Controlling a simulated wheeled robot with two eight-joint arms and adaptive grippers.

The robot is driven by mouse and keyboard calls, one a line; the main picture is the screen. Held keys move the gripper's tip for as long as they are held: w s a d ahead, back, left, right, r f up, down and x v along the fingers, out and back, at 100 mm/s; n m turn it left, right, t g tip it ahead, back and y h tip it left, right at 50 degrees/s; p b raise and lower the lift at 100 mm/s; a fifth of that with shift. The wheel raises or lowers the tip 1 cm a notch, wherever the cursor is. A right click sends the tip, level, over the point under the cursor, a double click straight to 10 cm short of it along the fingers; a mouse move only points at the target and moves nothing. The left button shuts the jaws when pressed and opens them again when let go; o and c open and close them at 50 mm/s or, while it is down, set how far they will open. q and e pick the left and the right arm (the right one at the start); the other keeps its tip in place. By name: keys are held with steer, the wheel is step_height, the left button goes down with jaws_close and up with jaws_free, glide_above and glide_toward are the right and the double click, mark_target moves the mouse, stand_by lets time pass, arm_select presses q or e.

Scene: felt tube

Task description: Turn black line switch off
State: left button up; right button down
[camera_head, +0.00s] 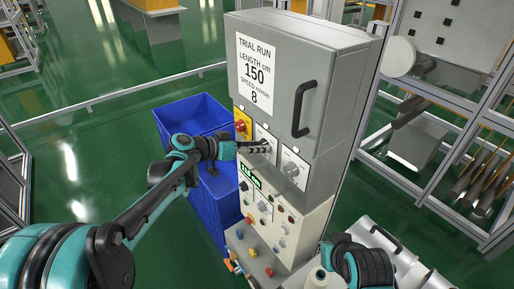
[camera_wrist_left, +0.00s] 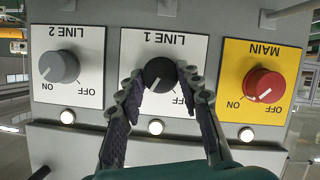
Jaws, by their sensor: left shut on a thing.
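The black line switch (camera_wrist_left: 160,75) is a round knob on the white LINE 1 plate (camera_wrist_left: 184,43), which appears upside down in the left wrist view. My left gripper (camera_wrist_left: 160,88) is shut on the knob, one finger on each side. The knob's pale mark points to the lower left in that view, away from the OFF label; the left finger hides the ON label. In the head view my left gripper (camera_head: 266,147) reaches the cabinet front, and the fingers cover the knob. Part of my right arm (camera_head: 362,265) shows at the bottom; its fingers do not show.
A red MAIN switch (camera_wrist_left: 264,85) and a grey LINE 2 switch (camera_wrist_left: 59,67) flank the knob. The grey cabinet (camera_head: 318,60) has a black handle (camera_head: 304,110). Blue crates (camera_head: 190,115) stand to its left. Metal racks stand at the right.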

arm_select(q)
steer(key=shift+w+a+f+n+g+h+b, duration=0.15)
steer(key=shift+n+g+h+b, duration=0.55)
steer(key=shift+n, duration=1.1)
steer(key=shift+w+f+n+g+h+b, duration=0.1)
steer(key=shift+n+g+h+b, duration=0.2)
steer(key=shift+n+h+b, duration=1.15)
steer(key=shift+w+a+f+n+g+h+b, duration=0.15)
steer(key=shift+n+g+h+b, duration=0.3)
steer(key=shift+n, duration=1.7)
steer(key=shift+s, duration=0.15)
steer(key=o, duration=1.2)
steer(key=shift+c, duration=0.2)
